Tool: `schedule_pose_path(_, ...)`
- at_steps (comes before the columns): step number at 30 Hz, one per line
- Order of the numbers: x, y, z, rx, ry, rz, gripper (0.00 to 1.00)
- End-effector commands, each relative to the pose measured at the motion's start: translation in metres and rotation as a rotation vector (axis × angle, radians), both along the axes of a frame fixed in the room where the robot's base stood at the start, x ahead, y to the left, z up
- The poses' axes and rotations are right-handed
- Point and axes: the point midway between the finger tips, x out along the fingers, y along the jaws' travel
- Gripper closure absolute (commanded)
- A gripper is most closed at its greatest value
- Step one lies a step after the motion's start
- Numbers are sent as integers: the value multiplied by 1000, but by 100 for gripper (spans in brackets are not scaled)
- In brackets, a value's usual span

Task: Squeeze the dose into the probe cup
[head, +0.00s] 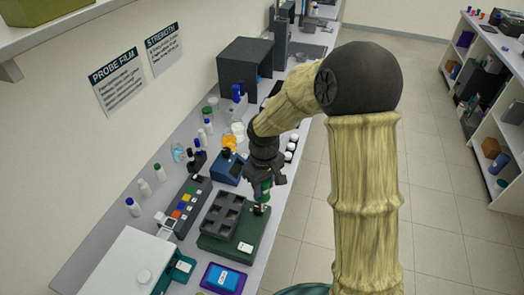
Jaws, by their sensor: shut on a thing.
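My gripper (264,186) hangs over the right part of a dark green rig (228,249), pointing down. It is shut on a small green thing (265,194), which is mostly hidden between the fingers; I cannot tell its full shape. Just below it, at the back right of the rig, a small dark and white fitting (261,209) shows. It may be the probe cup, but it is too small to be sure, and I cannot tell whether the held thing touches it. A dark grey block with several square wells (222,215) sits on the rig, left of the gripper.
A panel with coloured buttons (185,204) and a blue device (229,168) stand left of the gripper. Bottles line the wall side. A purple tray (223,279) and a white box (128,265) are nearer. A dark box (245,65) stands farther back. The floor at right is clear.

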Motion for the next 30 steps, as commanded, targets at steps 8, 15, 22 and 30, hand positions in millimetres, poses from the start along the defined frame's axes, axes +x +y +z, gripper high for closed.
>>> schedule_pose_path(8, 2, -22, -33, -2, 6, -107, 94)
schedule_pose_path(15, 5, -49, -74, -3, 9, -245, 94)
schedule_pose_path(22, 11, -86, -130, -4, 8, -439, 94)
schedule_pose_path(30, 17, -124, -186, -3, 6, -637, 94)
